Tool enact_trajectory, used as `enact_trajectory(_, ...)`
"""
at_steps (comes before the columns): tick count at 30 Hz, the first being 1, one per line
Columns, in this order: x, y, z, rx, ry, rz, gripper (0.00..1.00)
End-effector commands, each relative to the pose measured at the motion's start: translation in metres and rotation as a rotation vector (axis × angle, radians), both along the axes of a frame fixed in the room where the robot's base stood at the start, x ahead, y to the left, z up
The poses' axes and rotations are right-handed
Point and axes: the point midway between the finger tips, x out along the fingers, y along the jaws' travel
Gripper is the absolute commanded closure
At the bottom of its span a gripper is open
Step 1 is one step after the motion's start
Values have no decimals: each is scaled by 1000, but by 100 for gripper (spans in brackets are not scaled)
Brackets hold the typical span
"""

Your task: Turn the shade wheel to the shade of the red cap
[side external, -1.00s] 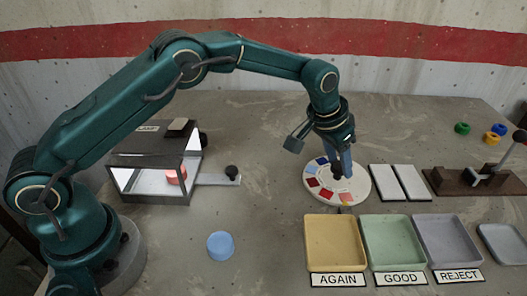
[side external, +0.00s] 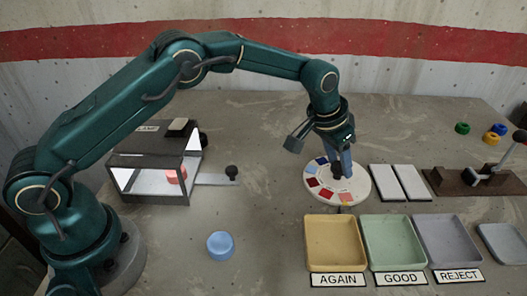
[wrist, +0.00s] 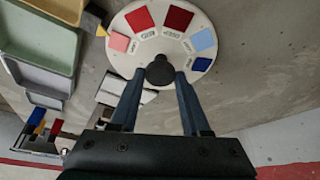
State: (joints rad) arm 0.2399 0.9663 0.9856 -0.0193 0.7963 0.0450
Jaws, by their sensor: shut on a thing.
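The shade wheel (side external: 359,188) is a pale disc on the table with red, dark red, pink, light blue and blue patches. It also shows in the wrist view (wrist: 158,36), with small labels by the patches. My gripper (wrist: 160,76) is shut on the wheel's dark central knob (wrist: 160,67). In the side view my gripper (side external: 338,172) points down at the wheel's middle and hides part of its face. The red cap (side external: 173,176) is inside a lit glass-sided box (side external: 150,188) at the left.
A blue cap (side external: 220,245) lies on the open table. Trays marked AGAIN (side external: 335,265), GOOD (side external: 397,263) and REJECT (side external: 455,262) stand in front of the wheel. Two white plates (side external: 398,183) and a brown fixture (side external: 440,187) are to its right. Several coloured caps (side external: 489,138) lie behind.

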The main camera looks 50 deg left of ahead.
Motion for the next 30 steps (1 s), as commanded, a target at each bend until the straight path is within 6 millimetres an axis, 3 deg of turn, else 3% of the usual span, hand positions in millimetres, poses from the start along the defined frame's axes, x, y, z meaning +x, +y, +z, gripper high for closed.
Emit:
enact_trajectory(21,0,-1,0,0,1,-138,100)
enact_trajectory(22,0,-1,0,0,1,-138,50)
enact_trajectory(24,0,-1,0,0,1,-138,23)
enact_trajectory(30,0,0,0,0,1,-135,23)
